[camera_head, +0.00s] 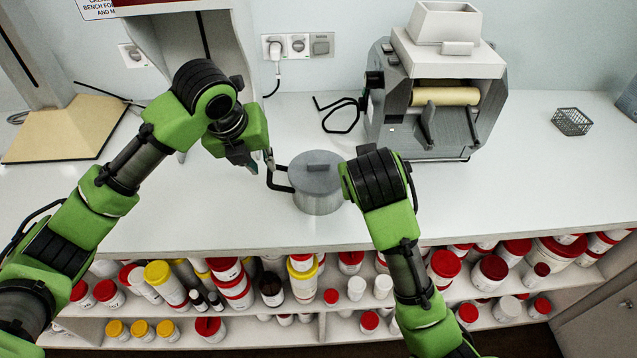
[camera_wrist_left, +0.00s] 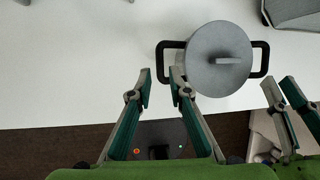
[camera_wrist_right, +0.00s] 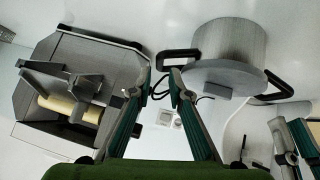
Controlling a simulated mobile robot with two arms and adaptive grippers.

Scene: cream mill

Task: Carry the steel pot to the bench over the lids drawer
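The steel pot (camera_head: 318,184), grey with a flat lid and two black side handles, stands upright on the white bench. It also shows in the left wrist view (camera_wrist_left: 219,68) and right wrist view (camera_wrist_right: 230,50). My left gripper (camera_head: 262,162) is open, beside the pot's left handle; in the left wrist view its fingertips (camera_wrist_left: 163,72) are near that handle, contact unclear. My right gripper's fingertips (camera_wrist_right: 163,72) are open and apart in the right wrist view, close to the other handle. In the head view my right wrist hides them.
A grey roller machine (camera_head: 440,95) stands behind right of the pot, with a black cable. A wire basket (camera_head: 572,121) is at the far right. A beige board (camera_head: 62,132) lies at the left. Shelves below hold several tubs (camera_head: 492,268). The bench right of the machine is mostly clear.

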